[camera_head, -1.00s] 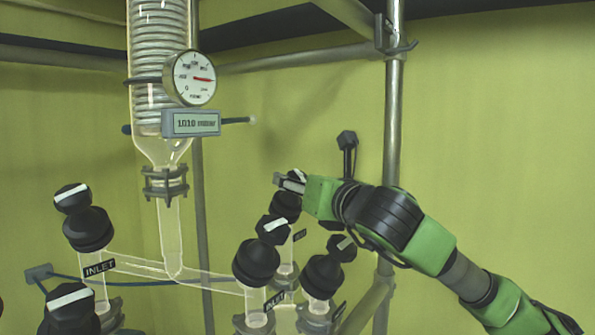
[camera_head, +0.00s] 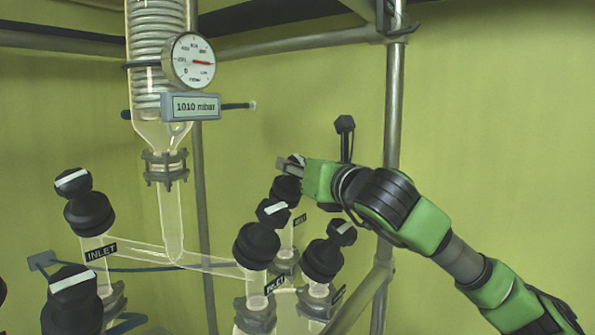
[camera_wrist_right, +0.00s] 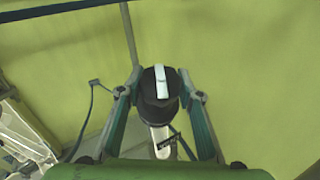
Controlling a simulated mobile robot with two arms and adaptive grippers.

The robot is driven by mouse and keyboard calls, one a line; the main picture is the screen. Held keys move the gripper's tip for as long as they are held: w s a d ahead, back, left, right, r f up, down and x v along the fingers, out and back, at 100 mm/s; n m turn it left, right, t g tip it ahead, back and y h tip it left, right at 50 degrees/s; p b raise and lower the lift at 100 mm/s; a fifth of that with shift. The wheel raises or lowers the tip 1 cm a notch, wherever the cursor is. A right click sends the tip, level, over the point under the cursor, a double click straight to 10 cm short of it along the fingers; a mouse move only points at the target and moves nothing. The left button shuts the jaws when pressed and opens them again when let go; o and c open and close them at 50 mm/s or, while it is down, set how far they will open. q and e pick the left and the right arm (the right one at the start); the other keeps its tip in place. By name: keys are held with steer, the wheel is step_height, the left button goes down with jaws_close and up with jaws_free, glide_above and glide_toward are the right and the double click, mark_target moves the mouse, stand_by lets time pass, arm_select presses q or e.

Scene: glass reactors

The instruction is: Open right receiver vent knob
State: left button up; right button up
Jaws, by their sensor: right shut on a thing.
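A black vent knob with a white stripe (camera_wrist_right: 161,84) sits between the two fingers of my right gripper (camera_wrist_right: 162,88) in the right wrist view. The fingers are shut on its sides, and the stripe runs nearly straight up the picture. In the head view my right gripper (camera_head: 288,165) is at the top of the rear valve, whose black cap (camera_head: 286,189) shows just below. The gripper hides most of the knob there. The small label (camera_head: 299,219) on this valve is too small to read surely. My left gripper is not in view.
Other black valves stand close in front, one with an INLET label (camera_head: 257,246) and one at the right (camera_head: 323,259). A glass condenser (camera_head: 158,80) with a gauge (camera_head: 189,61) and a 1010 mbar display (camera_head: 192,106) is at the left. A metal post (camera_head: 394,110) stands behind my arm.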

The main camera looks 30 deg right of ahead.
steer(key=n+y+b, duration=0.2)
steer(key=b, duration=0.1)
steer(key=shift+d+f, duration=0.1)
steer(key=shift+f, duration=0.2)
steer(key=shift+r+n+y, duration=0.1)
steer(key=shift+n+y, duration=0.6)
steer(key=shift+n, duration=0.1)
steer(key=shift+r+n+y, duration=0.2)
steer(key=shift+n+y, duration=0.8)
steer(key=shift+y, duration=0.1)
steer(key=shift+r+n+g+y+p, duration=0.1)
steer(key=shift+n+g+y+p, duration=0.5)
steer(key=shift+n+y, duration=1.4)
steer(key=shift+n+g, duration=0.3)
steer(key=shift+n, duration=0.1)
steer(key=o, duration=1.1)
steer(key=shift+s, duration=0.15)
